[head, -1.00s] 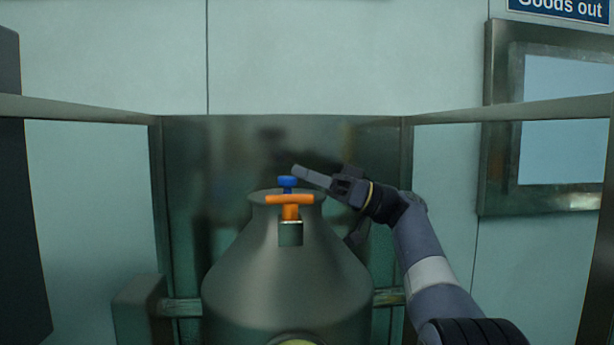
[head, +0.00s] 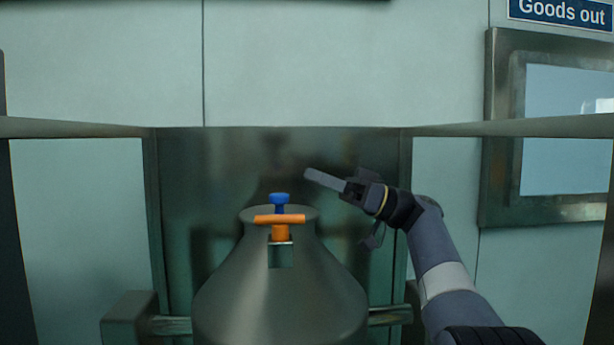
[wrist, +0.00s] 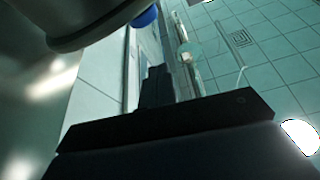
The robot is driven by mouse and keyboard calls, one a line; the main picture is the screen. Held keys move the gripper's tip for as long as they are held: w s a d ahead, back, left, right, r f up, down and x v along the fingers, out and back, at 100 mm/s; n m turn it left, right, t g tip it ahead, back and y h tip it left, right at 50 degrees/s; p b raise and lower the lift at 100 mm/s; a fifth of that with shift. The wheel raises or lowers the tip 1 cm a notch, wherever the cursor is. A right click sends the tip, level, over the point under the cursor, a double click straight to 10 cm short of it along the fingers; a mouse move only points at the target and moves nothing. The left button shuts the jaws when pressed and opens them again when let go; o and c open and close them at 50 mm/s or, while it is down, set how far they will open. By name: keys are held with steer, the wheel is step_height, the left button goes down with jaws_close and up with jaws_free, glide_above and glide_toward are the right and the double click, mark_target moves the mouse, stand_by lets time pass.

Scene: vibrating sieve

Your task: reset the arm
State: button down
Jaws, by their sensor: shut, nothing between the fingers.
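My gripper (head: 325,180) is shut and empty in the head view. It is in the air, up and to the right of the blue knob (head: 279,198), and apart from it. My arm reaches in from the lower right. In the wrist view my gripper (wrist: 156,82) points away past the edge of a dark metal body, with a blue part (wrist: 146,17) near the top.
A grey metal vessel (head: 280,305) with an orange T-handle (head: 280,220) stands just left of my gripper. Metal rails (head: 505,129) frame the space. A framed window (head: 565,130) and a "Goods out" sign (head: 562,11) are at right. The wrist view shows tiled floor (wrist: 285,45).

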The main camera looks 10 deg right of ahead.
steer(key=v, duration=0.6)
steer(key=shift+p, duration=0.3)
